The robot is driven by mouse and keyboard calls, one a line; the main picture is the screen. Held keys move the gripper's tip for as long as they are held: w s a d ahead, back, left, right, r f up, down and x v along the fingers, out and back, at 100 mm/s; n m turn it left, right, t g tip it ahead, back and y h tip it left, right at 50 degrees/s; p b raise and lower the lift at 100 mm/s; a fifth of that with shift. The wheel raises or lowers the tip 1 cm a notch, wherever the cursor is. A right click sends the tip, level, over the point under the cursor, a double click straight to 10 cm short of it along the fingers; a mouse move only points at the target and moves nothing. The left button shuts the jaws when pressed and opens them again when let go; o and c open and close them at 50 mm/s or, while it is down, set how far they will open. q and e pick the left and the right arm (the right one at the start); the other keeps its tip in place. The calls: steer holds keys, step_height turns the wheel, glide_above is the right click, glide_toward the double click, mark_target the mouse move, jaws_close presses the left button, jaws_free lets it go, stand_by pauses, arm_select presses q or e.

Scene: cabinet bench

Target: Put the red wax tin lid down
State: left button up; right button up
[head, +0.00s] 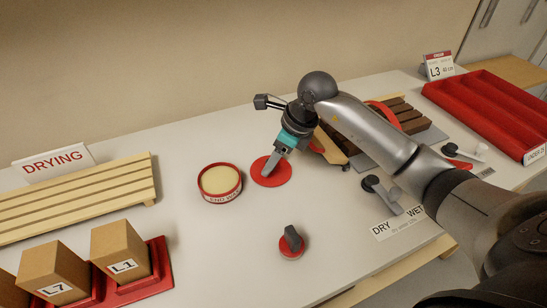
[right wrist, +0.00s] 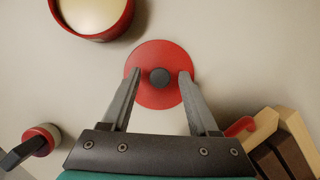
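The red wax tin lid (head: 264,180) is a round red disc with a dark knob, lying flat on the bench just right of the open wax tin (head: 220,181). The lid (right wrist: 158,99) also shows in the right wrist view, its knob between my fingers. My right gripper (head: 273,170) is over the lid, pointing down. In the right wrist view, my right gripper (right wrist: 159,77) is open, with a gap on each side of the knob. The tin holds pale yellow wax. My left gripper is out of view.
A small red-rimmed pot with a dark handle (head: 291,241) stands nearer the front. A slatted drying rack (head: 80,196) and boxes on red stands are at left. Behind my right arm are a wooden brush-like block (head: 330,147) and a red tray (head: 490,108). Bench around the lid's front is clear.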

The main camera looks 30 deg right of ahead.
steer(key=shift+r, duration=0.15)
steer(key=shift+d+r, duration=0.1)
steer(key=shift+r, duration=0.25)
steer(key=p+v, duration=0.1)
steer(key=v, duration=1)
steer(key=shift+r+p, duration=0.15)
steer(key=shift+p, duration=0.25)
steer(key=shift+s, duration=0.1)
